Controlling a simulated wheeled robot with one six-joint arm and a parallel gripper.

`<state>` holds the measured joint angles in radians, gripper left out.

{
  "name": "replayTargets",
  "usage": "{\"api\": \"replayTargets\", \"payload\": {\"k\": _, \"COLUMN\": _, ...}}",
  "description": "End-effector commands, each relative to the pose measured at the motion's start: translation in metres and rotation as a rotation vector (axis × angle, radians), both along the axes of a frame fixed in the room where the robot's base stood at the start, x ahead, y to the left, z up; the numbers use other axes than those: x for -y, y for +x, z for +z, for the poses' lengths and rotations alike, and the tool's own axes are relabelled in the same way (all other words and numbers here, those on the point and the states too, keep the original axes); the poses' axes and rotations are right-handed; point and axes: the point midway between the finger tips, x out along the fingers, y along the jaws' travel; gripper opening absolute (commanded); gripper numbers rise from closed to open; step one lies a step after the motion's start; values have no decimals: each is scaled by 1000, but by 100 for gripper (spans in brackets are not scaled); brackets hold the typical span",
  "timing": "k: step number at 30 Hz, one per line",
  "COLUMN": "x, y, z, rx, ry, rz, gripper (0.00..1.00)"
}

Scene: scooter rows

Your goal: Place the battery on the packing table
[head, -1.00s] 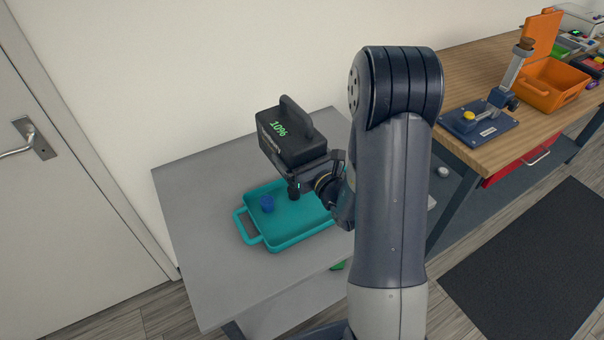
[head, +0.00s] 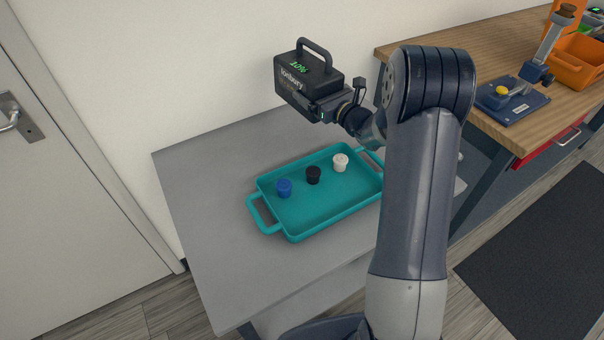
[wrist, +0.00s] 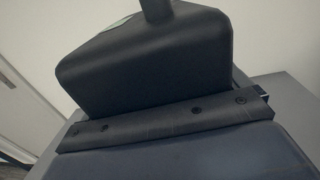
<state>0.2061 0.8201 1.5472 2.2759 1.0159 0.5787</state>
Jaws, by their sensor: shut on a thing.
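The battery (head: 307,82) is a black block with a top handle and a green "10%" readout. My gripper (head: 330,106) is shut on it and holds it in the air above the back part of the grey table (head: 210,185), near the wall. In the wrist view the battery (wrist: 150,65) fills much of the picture, close against the dark gripper bar (wrist: 165,122). The fingertips are mostly hidden behind the battery. I cannot tell from these views whether the grey table or the wooden bench (head: 450,65) is the packing table.
A teal tray (head: 262,213) on the grey table holds a blue (head: 284,188), a black (head: 313,175) and a white knob-like piece (head: 340,162). The table's left and front parts are bare. The wooden bench carries a blue clamp stand (head: 512,102) and an orange bin (head: 578,65).

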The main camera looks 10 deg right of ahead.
Motion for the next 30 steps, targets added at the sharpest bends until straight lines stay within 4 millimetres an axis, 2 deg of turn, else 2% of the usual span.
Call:
{"api": "replayTargets", "payload": {"k": 4, "x": 2, "y": 19, "z": 4, "rx": 15, "ry": -9, "rz": 11, "gripper": 24}}
{"api": "replayTargets", "payload": {"k": 11, "x": 4, "y": 30, "z": 2, "rx": 10, "ry": -16, "rz": 15, "gripper": 24}}
{"api": "replayTargets", "payload": {"k": 21, "x": 4, "y": 31, "z": -46, "rx": 8, "ry": -17, "rz": 14, "gripper": 24}}
{"api": "replayTargets", "payload": {"k": 30, "x": 4, "y": 32, "z": -63, "rx": 10, "ry": -18, "rz": 13, "gripper": 24}}
